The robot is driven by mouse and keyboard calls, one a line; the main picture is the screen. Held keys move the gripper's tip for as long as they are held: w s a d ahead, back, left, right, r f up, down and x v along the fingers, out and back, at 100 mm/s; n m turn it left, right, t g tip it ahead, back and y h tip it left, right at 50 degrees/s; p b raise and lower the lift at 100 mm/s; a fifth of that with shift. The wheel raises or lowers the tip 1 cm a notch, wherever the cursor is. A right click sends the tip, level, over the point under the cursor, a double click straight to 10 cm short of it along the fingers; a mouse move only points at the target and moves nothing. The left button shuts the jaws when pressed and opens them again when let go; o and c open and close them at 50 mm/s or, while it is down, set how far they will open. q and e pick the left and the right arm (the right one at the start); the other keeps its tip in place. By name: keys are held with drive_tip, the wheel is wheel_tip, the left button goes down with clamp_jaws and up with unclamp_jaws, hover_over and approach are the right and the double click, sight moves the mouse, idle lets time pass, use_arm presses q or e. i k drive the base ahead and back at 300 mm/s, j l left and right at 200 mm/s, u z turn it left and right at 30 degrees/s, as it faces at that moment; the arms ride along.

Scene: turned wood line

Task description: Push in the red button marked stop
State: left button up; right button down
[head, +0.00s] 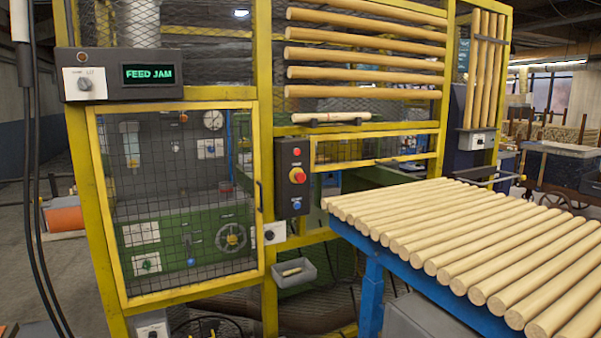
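A dark control box (292,177) is fixed to the yellow frame, just right of the mesh door. At its top is a small flat red button (297,152). Below that is a larger red mushroom button (298,175) on a yellow surround, and lower down a blue button (296,206). The lettering by the buttons is too small to read, so I cannot tell which red one is marked stop. Nothing blocks the front of the box. Neither of my grippers is in view.
A display (148,75) at upper left reads "FEED JAM". The mesh door (180,200) looks shut. A blue-framed table (372,262) full of wooden rods stands in front at right. A small grey bin (294,275) hangs below the control box.

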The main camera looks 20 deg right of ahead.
sight(299, 177)
drive_tip(key=i+l, duration=0.15)
drive_tip(key=i, duration=1.25)
drive_tip(key=l+z, duration=0.05)
